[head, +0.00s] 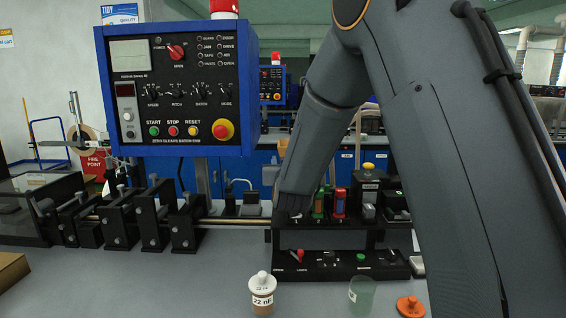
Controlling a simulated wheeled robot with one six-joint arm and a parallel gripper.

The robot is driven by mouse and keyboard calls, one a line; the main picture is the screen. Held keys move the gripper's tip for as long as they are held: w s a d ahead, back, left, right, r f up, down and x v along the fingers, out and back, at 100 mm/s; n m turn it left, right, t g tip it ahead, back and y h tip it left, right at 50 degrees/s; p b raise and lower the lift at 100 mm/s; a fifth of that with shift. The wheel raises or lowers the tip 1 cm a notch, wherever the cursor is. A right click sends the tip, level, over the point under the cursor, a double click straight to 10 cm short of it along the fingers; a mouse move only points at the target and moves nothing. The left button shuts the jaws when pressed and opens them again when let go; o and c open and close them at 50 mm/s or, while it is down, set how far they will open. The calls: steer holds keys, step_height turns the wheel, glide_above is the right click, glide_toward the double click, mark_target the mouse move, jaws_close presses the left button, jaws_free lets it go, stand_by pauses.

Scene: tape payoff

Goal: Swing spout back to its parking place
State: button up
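A small pale curved tube that looks like the spout (240,182) stands behind the rod of the black machine, left of my arm. Its outlet and pivot are too small to make out clearly, and I cannot tell which place is its parking place. My arm comes down from the upper right, and its lower end is at the left end of the black rack (345,239). My gripper (291,216) is mostly hidden there by the arm and dark parts. I cannot see whether its fingers hold anything.
A blue control panel (178,133) stands at left above black blocks on a steel rod (218,221). Green and red bottles (339,203) stand in the rack. A lidded jar (262,292), a clear green cup (361,295) and an orange cap (410,306) are on the front bench.

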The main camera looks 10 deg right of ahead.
steer(key=s+b, duration=0.1)
steer(key=s, duration=0.5)
steer(key=shift+s+a, duration=0.2)
steer(key=shift+w+d+r, duration=0.15)
steer(key=shift+r, duration=0.15)
steer(key=c, duration=0.7)
steer(key=d+r+n+y+p, duration=0.1)
steer(key=w+d+r+n+y, duration=0.1)
steer(key=r+y, duration=0.1)
steer(key=w+d+r+n+t+y+p, duration=0.1)
steer(key=r, duration=0.1)
steer(key=shift+w+r+y+p, duration=0.1)
steer(key=shift+y+p, duration=0.2)
jaws_close()
steer(key=s+d+f+n+g+y+p, duration=0.3)
steer(key=s+d+n+g+y+p, duration=0.3)
steer(key=s+d+n+g+y, duration=0.35)
steer(key=w+a+f+m+p, duration=0.2)
steer(key=w+a+p, duration=0.2)
steer(key=w+a, duration=0.4)
steer(key=shift+a+f+t+h, duration=0.2)
steer(key=shift+a+t+h, duration=0.25)
steer(key=shift+a, duration=0.15)
